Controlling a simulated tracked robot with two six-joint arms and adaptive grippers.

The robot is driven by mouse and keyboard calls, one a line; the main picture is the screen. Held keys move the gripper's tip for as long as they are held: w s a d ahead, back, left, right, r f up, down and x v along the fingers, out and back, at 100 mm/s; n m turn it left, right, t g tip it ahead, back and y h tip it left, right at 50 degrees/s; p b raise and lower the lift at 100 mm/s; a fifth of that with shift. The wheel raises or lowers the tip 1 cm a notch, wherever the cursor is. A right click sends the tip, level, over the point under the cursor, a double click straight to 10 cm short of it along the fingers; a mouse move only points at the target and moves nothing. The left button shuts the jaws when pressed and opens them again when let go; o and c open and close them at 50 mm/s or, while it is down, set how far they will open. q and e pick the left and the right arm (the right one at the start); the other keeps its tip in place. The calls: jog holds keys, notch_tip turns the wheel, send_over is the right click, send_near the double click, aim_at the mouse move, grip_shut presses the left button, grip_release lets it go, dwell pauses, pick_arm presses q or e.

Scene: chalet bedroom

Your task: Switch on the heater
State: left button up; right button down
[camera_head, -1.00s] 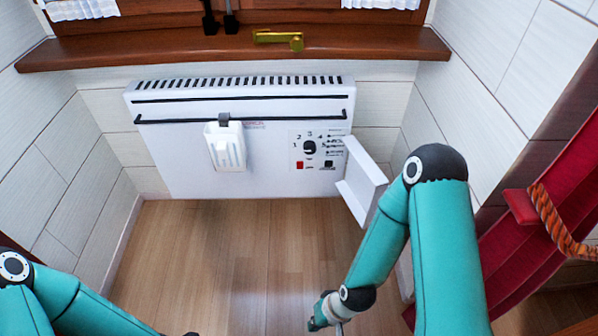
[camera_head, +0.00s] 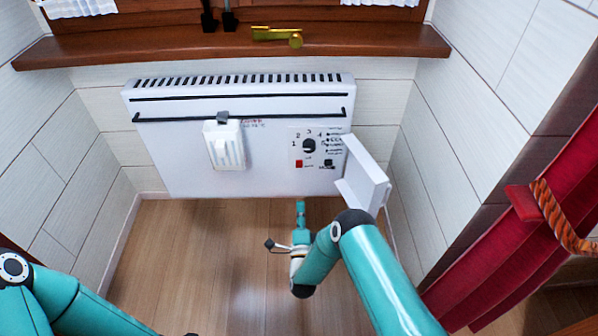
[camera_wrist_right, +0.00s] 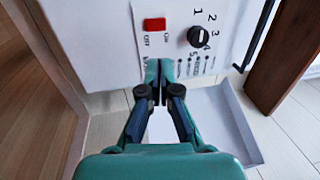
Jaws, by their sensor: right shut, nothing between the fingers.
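The white heater (camera_head: 180,165) hangs on the wall under the window sill. Its control panel shows a red switch (camera_head: 299,164) and a black round dial (camera_head: 309,146), and its cover flap (camera_head: 366,178) stands open at the right. In the right wrist view the red switch (camera_wrist_right: 154,24) has ON and OFF marks beside it, and the dial (camera_wrist_right: 199,37) is to its right. My right gripper (camera_head: 300,205) is shut and empty, just below the panel in the head view. In the wrist view its fingertips (camera_wrist_right: 158,64) point toward the red switch, apart from it. My left gripper is not visible; only its arm shows.
A white box (camera_head: 224,146) hangs on the heater's front bar. A red curtain (camera_head: 500,240) hangs at the right. The wooden floor (camera_head: 200,260) before the heater is clear.

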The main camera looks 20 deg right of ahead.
aim_at(300, 164)
jog(key=b+x, duration=0.6)
jog(key=x, duration=0.7)
jog(key=shift+w+f, duration=0.1)
jog(key=shift+w+d, duration=0.1)
jog(key=shift+w, duration=0.3)
jog(key=shift+r, duration=0.2)
